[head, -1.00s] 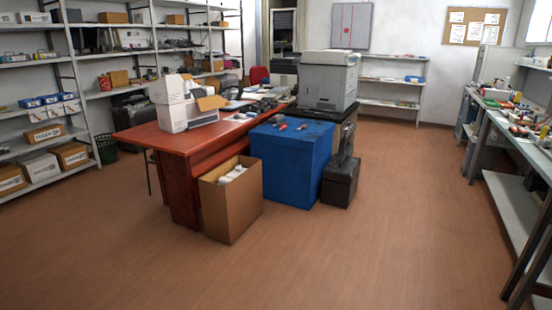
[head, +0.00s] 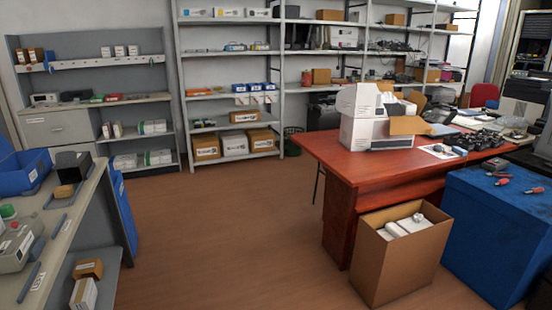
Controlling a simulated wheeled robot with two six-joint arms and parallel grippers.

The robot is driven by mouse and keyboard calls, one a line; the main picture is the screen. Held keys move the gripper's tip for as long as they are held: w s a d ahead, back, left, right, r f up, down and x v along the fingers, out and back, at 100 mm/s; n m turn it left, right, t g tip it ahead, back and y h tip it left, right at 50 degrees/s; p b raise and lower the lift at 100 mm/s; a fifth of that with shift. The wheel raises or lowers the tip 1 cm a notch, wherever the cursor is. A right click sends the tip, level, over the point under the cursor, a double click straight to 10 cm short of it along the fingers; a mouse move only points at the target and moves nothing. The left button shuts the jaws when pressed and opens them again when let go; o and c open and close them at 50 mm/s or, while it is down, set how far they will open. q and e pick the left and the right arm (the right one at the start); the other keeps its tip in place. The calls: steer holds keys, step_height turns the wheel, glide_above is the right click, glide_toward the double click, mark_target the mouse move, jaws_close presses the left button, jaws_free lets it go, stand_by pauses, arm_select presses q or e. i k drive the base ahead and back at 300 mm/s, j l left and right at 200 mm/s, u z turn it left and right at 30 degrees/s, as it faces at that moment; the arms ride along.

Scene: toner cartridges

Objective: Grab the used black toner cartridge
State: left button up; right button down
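I cannot single out a used black toner cartridge for sure. Several dark objects (head: 490,140) lie close together on the right part of the red desk (head: 350,165), too small to tell apart. A small dark grey item (head: 495,163) lies on the blue box (head: 495,220) at the right, beside red-handled tools (head: 503,182). A white carton (head: 362,130) with open flaps stands on the desk. Neither of my grippers shows in the head view.
An open cardboard box (head: 395,265) holding white items stands on the floor before the desk. Shelves (head: 225,72) line the back wall. A workbench (head: 75,215) with a blue bin (head: 22,173) is at the left. The floor (head: 220,230) between workbench and desk is clear.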

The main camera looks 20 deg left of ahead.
mark_target(15, 250)
steer(key=i+j+u, duration=0.2)
steer(key=i+u, duration=0.25)
steer(key=i+j+u, duration=0.1)
steer(key=i+u, duration=0.75)
steer(key=i+l+u, duration=0.2)
steer(key=u, duration=0.2)
steer(key=i, duration=0.05)
